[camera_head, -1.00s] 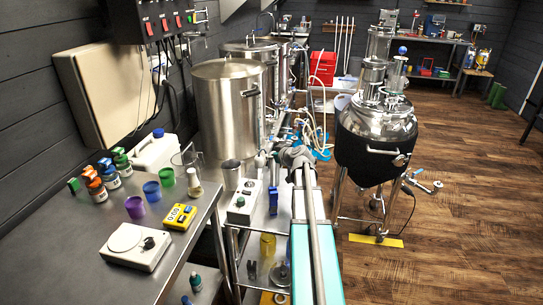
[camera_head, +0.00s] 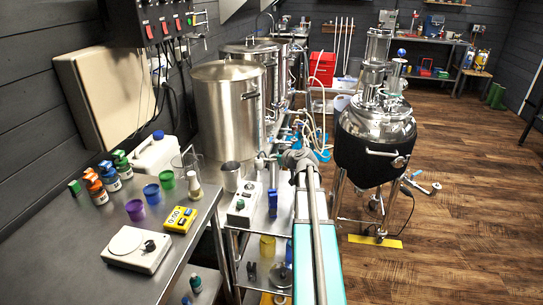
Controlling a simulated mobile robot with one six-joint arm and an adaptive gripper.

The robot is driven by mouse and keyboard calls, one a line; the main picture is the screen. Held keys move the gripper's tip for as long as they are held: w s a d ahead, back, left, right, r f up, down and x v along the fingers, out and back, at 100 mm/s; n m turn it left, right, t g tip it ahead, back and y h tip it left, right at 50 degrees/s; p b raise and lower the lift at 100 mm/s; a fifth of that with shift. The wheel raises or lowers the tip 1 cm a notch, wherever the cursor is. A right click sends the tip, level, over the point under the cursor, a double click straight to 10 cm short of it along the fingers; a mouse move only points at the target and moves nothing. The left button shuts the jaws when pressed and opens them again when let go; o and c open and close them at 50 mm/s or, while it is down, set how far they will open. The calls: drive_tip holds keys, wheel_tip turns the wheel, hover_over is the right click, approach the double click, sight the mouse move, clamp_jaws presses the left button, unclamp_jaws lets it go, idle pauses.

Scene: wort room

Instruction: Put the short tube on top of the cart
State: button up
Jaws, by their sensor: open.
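My arm reaches forward from the bottom middle of the head view. My gripper (camera_head: 298,159) is at its far end, above the steel bench beside the kettles; its fingers are too small and overlapped to make out, and I see nothing held in it. I cannot pick out the short tube with certainty. Several long thin rods stand upright beside the bins.
A steel table (camera_head: 80,234) with bottles, cups and a scale (camera_head: 136,248) is at left. Steel kettles (camera_head: 229,112) line the wall. A black-jacketed tank (camera_head: 373,150) on legs stands close right of my arm. The wooden floor at right is mostly clear.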

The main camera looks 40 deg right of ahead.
drive_tip(key=p+v, duration=0.3)
drive_tip(key=v, duration=0.6)
drive_tip(key=shift+s+r, duration=0.2)
drive_tip(key=shift+s, duration=0.1)
idle(1.2)
drive_tip(key=shift+a, duration=0.1)
